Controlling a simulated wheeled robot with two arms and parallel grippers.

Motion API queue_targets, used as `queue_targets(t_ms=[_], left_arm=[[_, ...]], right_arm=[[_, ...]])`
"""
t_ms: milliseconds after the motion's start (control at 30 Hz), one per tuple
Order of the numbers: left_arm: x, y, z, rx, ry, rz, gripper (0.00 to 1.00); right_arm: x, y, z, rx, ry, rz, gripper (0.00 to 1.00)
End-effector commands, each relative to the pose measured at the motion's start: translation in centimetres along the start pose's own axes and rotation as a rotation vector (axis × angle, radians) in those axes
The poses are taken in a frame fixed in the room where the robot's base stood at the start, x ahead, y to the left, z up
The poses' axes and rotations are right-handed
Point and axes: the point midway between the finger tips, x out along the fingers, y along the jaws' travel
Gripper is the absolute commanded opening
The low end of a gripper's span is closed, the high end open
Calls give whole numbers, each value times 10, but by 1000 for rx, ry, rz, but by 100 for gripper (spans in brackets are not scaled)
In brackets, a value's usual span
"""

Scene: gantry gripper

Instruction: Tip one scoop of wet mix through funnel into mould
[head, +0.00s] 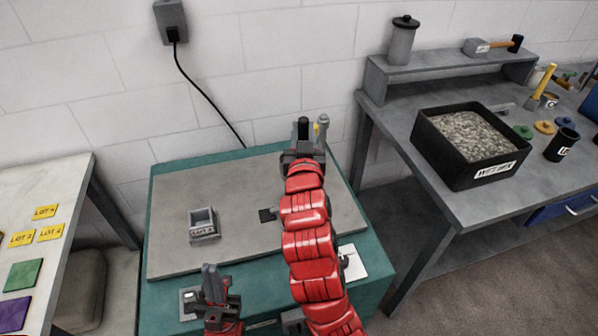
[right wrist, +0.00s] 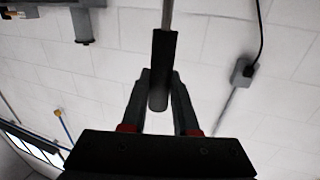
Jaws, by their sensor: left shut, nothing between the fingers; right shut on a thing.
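My right gripper (head: 304,150) is over the back of the teal-edged bench, its red arm reaching across the bench. It is shut on a black handle (head: 303,128). In the right wrist view the handle (right wrist: 163,75) sits between the fingers, with a thin metal rod (right wrist: 167,14) running on from it; any scoop bowl is out of view. A small grey open box (head: 203,227) with a label, perhaps the mould, stands on the bench. The wet mix (head: 466,135) fills a black labelled tub (head: 493,173) on the right table. My left gripper (head: 211,272) is shut and empty at the bench front. I cannot make out a funnel.
A flat black piece (head: 267,215) lies on the grey bench top (head: 165,250), beside my right arm. A white sheet (head: 352,262) lies at the front right. A gap separates bench and right table.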

Motion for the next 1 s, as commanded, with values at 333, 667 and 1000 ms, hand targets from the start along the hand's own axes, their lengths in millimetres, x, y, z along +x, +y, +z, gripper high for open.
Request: queue_targets(t_ms=[333, 667, 1000], left_arm=[[-8, 0, 1, 0, 0, 0, 0], [2, 0, 0, 0, 0, 0, 0], [8, 0, -1, 0, 0, 0, 0]], right_arm=[[-1, -1, 0, -10, 11, 0, 0], [-1, -1, -27, -9, 13, 0, 0], [-2, -2, -50, -10, 12, -1, 0]])
